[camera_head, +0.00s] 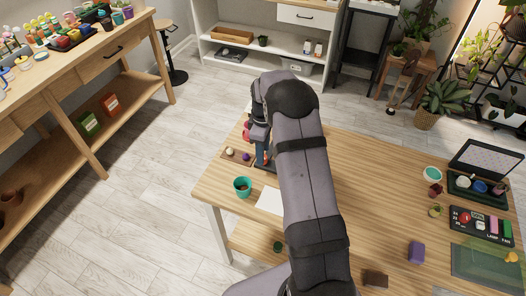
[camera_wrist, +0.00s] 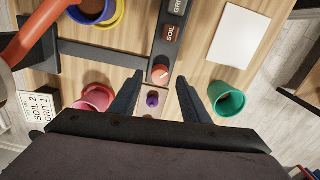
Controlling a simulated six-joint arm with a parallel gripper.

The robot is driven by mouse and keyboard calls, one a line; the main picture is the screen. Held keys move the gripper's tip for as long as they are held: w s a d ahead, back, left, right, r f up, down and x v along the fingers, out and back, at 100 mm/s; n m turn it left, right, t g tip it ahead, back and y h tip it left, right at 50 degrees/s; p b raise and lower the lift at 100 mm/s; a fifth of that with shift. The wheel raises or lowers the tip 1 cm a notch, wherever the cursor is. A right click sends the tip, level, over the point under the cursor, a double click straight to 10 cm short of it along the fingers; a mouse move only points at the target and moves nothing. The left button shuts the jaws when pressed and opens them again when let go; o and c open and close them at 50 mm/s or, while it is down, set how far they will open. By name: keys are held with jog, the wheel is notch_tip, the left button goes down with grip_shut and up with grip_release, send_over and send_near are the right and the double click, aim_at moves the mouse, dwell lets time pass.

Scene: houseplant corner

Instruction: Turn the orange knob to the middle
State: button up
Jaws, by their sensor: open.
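The orange knob (camera_wrist: 160,74) shows in the wrist view at the near end of a dark strip (camera_wrist: 165,47). The strip carries labels including SOIL and GRIT. My gripper (camera_wrist: 160,78) is open, its fingertips on either side of the knob in that picture, with gaps on both sides. I cannot tell how far above the knob they are or which way it points. In the head view my arm covers most of the strip, and a small orange spot shows beside the gripper (camera_head: 262,157).
A teal pot (camera_wrist: 228,99) stands right of my fingers, a pink pot (camera_wrist: 98,97) left. A purple piece (camera_wrist: 152,100) lies in a tray. White paper (camera_wrist: 238,36) lies beyond. A dark panel (camera_head: 480,222) with a red round part sits at the far right of the table.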

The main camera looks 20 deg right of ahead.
jog(key=shift+f, duration=0.75)
jog(key=shift+c, duration=0.3)
jog(key=c, duration=1)
